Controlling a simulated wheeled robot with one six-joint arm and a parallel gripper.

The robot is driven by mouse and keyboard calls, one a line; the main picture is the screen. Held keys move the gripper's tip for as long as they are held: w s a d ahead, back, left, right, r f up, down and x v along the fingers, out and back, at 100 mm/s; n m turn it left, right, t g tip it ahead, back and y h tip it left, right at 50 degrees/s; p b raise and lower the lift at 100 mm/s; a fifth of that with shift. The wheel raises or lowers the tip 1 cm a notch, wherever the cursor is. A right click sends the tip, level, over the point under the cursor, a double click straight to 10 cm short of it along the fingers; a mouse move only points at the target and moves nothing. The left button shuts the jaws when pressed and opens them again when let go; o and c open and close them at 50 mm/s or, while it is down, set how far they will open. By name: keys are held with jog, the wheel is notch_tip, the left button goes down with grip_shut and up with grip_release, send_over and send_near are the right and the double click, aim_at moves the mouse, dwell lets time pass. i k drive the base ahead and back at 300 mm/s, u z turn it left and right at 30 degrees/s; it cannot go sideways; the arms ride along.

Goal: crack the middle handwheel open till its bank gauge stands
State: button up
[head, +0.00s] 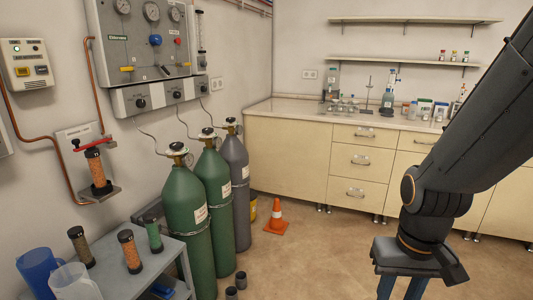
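Three tall gas cylinders stand in a row at the left centre, two green and one grey. The middle cylinder (213,185) is green, with a small dark handwheel (207,132) on its brass valve. The near green cylinder (186,205) and the far grey cylinder (236,185) have similar tops. Round gauges, the middle one (151,11) among them, sit on the wall panel (145,50); their needles are too small to read. My gripper (401,291) points down at the lower right, far from the cylinders. Its blue fingers stand apart; their tips are cut off.
A grey cart (178,245) with several banded cylinders and jugs stands at the lower left. An orange cone (276,217) stands on the floor right of the cylinders. Cabinets (290,158) line the back. Floor between cone and my arm is clear.

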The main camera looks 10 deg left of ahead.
aim_at(208, 131)
jog(key=i, duration=0.3)
jog(key=u, duration=1)
jog(key=k, duration=0.65)
jog(key=z, duration=0.45)
jog(key=i, duration=1.8)
jog(key=u, duration=0.25)
